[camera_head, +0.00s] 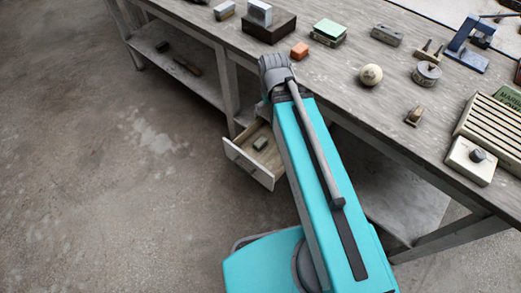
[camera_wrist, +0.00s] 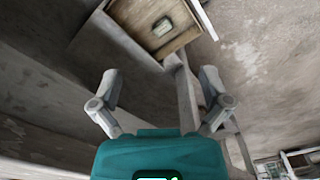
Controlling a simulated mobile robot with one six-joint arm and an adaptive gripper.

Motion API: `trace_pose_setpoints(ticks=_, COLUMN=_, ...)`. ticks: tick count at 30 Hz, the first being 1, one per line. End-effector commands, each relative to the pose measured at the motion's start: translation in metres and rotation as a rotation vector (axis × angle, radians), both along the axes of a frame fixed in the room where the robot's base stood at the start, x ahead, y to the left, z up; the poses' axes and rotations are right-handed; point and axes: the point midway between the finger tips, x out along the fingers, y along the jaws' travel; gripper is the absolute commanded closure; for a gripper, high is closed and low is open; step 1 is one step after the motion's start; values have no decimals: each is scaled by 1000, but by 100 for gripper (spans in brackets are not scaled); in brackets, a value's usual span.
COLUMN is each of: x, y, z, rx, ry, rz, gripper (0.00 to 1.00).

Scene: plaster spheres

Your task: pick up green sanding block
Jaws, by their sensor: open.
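A small grey-green block (camera_head: 260,143) lies in an open drawer (camera_head: 240,158) under the workbench; it also shows in the wrist view (camera_wrist: 162,26), inside the drawer at the top. A second block with a pale green top (camera_head: 329,28) sits on the benchtop. I cannot tell for sure which is the green sanding block. My gripper (camera_wrist: 160,88) is open and empty in the wrist view, its fingers spread apart. The drawer appears beyond the fingertips, and nothing is between them. In the head view my gripper is hidden behind my arm.
The workbench (camera_head: 390,100) holds an orange block (camera_head: 299,50), a pale ball (camera_head: 370,75), a dark box (camera_head: 268,29), a tape roll (camera_head: 427,74) and a blue vise (camera_head: 468,45). A lower shelf (camera_head: 175,65) carries tools. The floor left of the drawer is clear.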

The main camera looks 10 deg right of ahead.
Motion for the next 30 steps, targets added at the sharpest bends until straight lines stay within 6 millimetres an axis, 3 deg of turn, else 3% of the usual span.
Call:
trace_pose_setpoints(ticks=1, x=1, y=0, z=-20, rx=0, ry=-2, rz=0, gripper=3)
trace_pose_setpoints(ticks=30, x=20, y=-2, z=-207, rx=2, ry=-31, rz=-30, gripper=3)
